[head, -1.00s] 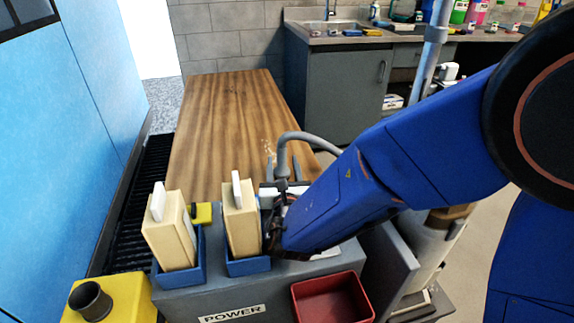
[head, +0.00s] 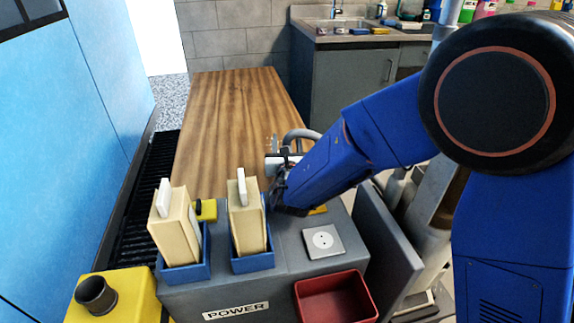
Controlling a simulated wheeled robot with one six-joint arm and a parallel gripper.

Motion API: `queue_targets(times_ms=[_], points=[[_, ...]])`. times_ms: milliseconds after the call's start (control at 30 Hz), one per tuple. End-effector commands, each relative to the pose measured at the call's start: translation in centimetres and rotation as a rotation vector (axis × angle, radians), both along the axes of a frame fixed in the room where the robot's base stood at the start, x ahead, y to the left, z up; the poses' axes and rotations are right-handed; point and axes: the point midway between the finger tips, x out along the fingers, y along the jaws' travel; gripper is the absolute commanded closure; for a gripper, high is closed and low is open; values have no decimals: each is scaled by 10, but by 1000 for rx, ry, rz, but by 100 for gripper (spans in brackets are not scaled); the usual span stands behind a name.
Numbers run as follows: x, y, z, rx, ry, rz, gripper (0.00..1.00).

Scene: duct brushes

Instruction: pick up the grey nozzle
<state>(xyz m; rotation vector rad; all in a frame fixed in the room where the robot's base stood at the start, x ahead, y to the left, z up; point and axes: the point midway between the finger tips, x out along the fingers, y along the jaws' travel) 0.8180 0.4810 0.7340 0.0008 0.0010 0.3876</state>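My gripper (head: 278,144) is at the end of the blue arm, over the near end of the wooden top, behind the two cream blocks. Its fingers are small, and their gap is unclear. A curved grey tube (head: 302,134) shows just behind the gripper; whether it touches it I cannot tell. A dark grey, open-ended round piece (head: 96,292) stands tilted on a yellow block at the lower left, well away from the gripper. I cannot tell which of these is the grey nozzle.
Two cream blocks with white tabs (head: 177,228) (head: 245,218) stand in blue holders on a grey unit marked POWER. A white socket plate (head: 323,242) and red bin (head: 337,298) are to the right. The wooden top (head: 225,115) is largely clear.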

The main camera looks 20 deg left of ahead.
Motion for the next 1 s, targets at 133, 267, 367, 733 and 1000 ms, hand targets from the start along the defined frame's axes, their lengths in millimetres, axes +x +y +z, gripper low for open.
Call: queue_targets(times_ms=[133, 267, 367, 733, 1000], points=[[1, 0, 0, 0, 0, 0, 54], [0, 0, 0, 0, 0, 0, 68], [0, 0, 0, 0, -1, 0, 92], [0, 0, 4, 2, -1, 0, 100], [0, 0, 44, 6, -3, 0, 100]])
